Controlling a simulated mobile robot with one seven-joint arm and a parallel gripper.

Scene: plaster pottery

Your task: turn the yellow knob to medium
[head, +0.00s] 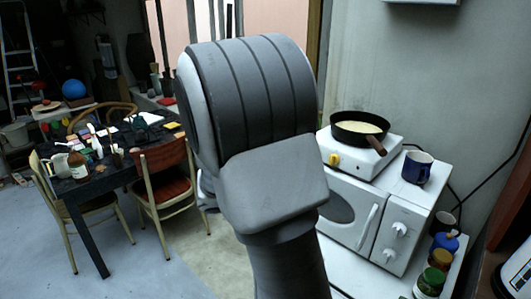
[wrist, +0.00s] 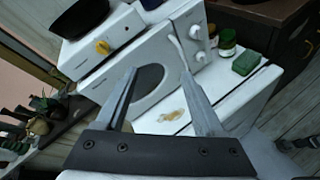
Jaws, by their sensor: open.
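The yellow knob (head: 334,160) is on the front of a white hot plate (head: 385,158), which stands on top of a white microwave (head: 345,212). In the wrist view the yellow knob (wrist: 102,47) shows at the upper left, beyond my gripper. Its pointer setting is too small to read. A dark frying pan (head: 358,128) with pale contents sits on the hot plate. My gripper (wrist: 157,72) is open and empty, its two fingers spread apart and pointing toward the microwave front, clear of the knob. In the head view my arm hides the gripper.
A blue mug (head: 417,167) stands on the microwave. Jars (head: 433,280) stand on the white counter at the right, and a green sponge (wrist: 246,63) lies near them. A cluttered dark table (head: 100,180) with chairs is at the left. Floor is open between.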

